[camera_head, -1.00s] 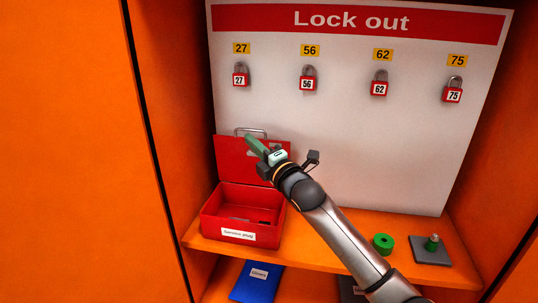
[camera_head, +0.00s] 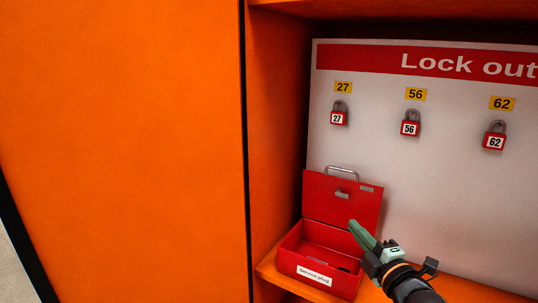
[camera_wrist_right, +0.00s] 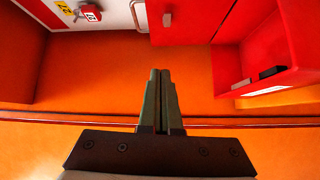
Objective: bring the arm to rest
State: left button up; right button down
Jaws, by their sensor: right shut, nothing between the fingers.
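My right gripper (camera_head: 362,236) is in the head view at the lower right, in front of the open red service plug box. Its green fingers are shut with nothing between them. In the right wrist view the closed fingers (camera_wrist_right: 159,80) point at the orange cabinet, with the red box off to the right. My left gripper is in neither view.
The red box (camera_head: 291,264) stands on the orange shelf (camera_head: 266,268) with its lid (camera_head: 325,200) raised. Behind it the white lock-out board (camera_head: 440,190) carries red padlocks, including 27 (camera_head: 338,117), 56 (camera_head: 410,127) and 62 (camera_head: 494,140). An orange panel (camera_head: 120,150) fills the left.

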jog(key=s+a+f+m+g, duration=0.2)
jog(key=s+f+m, duration=0.35)
jog(key=f, duration=0.65)
jog(key=s+a+f+m+g, duration=0.1)
jog(key=s+f+m+g, duration=0.25)
jog(key=s+f, duration=0.6)
jog(key=s+a+f+m+g+h, duration=0.1)
jog(key=s+a+f+m+g, duration=0.1)
jog(key=s+f+m, duration=0.6)
jog(key=s+f+g, duration=0.1)
jog(key=s+f, duration=0.5)
jog(key=s, duration=0.1)
jog(key=shift+s+a+f, duration=0.15)
jog(key=shift+a+f, duration=0.15)
jog(key=shift+f, duration=0.1)
